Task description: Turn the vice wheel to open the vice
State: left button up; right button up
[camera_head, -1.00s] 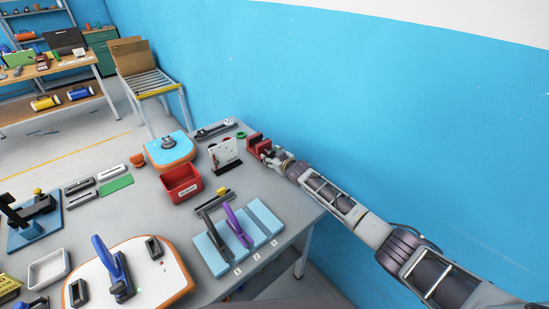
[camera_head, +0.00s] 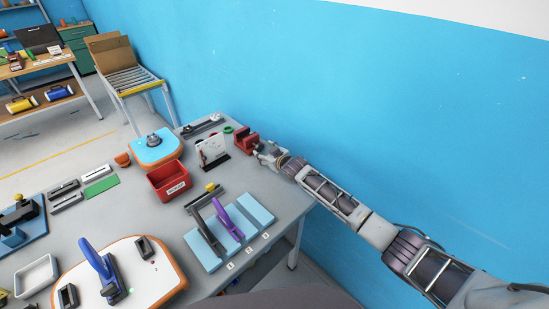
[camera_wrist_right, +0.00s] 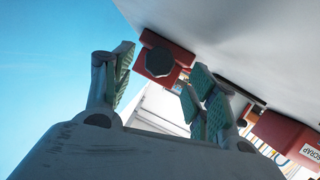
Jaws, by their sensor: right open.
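The red vice (camera_head: 246,143) stands at the far right corner of the grey table in the head view. In the right wrist view the vice (camera_wrist_right: 184,52) shows with its dark, many-sided wheel (camera_wrist_right: 159,62) facing me. My right gripper (camera_head: 260,151) is close beside the vice, on its right side. In the wrist view the right gripper (camera_wrist_right: 157,80) is open and empty, and the wheel appears between its spread fingertips, a little beyond them. I cannot tell if a finger touches the wheel. The vice jaws' gap is too small to judge. My left gripper is out of view.
A white panel (camera_head: 212,150) stands left of the vice, with a red bin (camera_head: 169,182) nearer; the wrist view also shows a red scrap bin (camera_wrist_right: 285,133). A blue board with handles (camera_head: 257,209) lies in front. The blue wall (camera_head: 370,110) rises behind my right arm.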

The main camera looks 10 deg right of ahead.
jog(key=shift+v, duration=3.75)
